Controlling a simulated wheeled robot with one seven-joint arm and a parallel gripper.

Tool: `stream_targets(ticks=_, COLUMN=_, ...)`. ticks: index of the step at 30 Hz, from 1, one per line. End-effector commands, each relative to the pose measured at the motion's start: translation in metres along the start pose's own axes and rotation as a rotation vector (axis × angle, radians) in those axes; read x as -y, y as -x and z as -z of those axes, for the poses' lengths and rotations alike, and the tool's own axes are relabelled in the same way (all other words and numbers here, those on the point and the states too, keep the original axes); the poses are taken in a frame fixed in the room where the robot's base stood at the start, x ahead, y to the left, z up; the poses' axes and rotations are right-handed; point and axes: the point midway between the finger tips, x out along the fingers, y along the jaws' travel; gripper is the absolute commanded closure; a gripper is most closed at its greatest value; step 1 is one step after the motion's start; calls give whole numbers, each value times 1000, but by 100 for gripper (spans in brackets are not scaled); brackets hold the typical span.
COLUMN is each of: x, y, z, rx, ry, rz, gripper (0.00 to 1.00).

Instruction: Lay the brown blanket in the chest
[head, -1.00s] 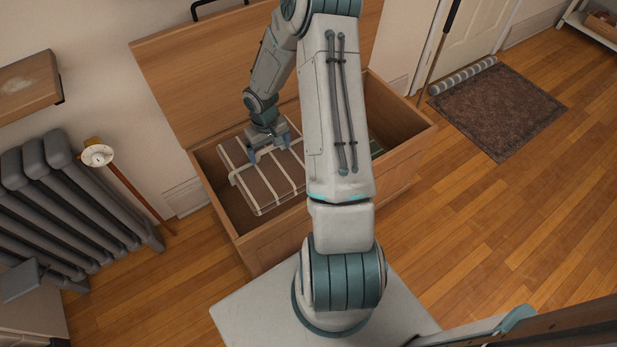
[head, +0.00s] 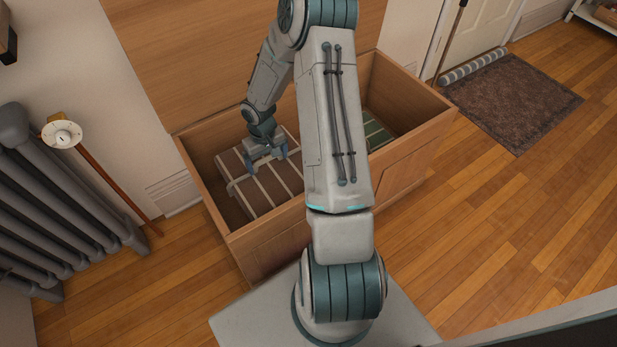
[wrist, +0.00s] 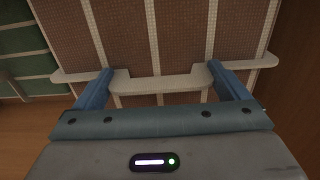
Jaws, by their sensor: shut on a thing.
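The brown blanket (head: 262,194), folded and with pale stripes, is inside the left part of the open wooden chest (head: 408,178). My gripper (head: 267,158) is over the blanket and shut on the pale band across it. In the wrist view the blanket (wrist: 180,38) fills the upper middle, and my gripper (wrist: 160,84) has a finger at each side of the raised part of the band. Whether the blanket rests on the chest floor cannot be told. My arm hides the middle of the chest.
A green striped folded cloth (head: 379,136) lies in the chest's right part, and also shows in the wrist view (wrist: 24,66). The raised lid (head: 200,60) stands behind. A grey radiator (head: 55,200) is at left. A brown mat (head: 515,100) lies on the floor at right.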

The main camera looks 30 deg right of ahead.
Motion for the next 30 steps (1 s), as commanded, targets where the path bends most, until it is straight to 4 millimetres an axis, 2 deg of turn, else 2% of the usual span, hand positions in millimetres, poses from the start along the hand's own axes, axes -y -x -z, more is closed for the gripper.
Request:
stream_targets(ticks=7, x=0, y=-40, z=0, rx=2, ry=-1, rz=1, gripper=67)
stream_targets(ticks=14, x=-1, y=-61, z=0, rx=0, ry=-3, rz=1, gripper=67)
stream_targets(ticks=21, x=-1, y=-98, z=0, rx=1, ry=-3, rz=0, gripper=67)
stream_targets(ticks=30, x=-2, y=-98, z=0, rx=-1, ry=-3, rz=0, gripper=67)
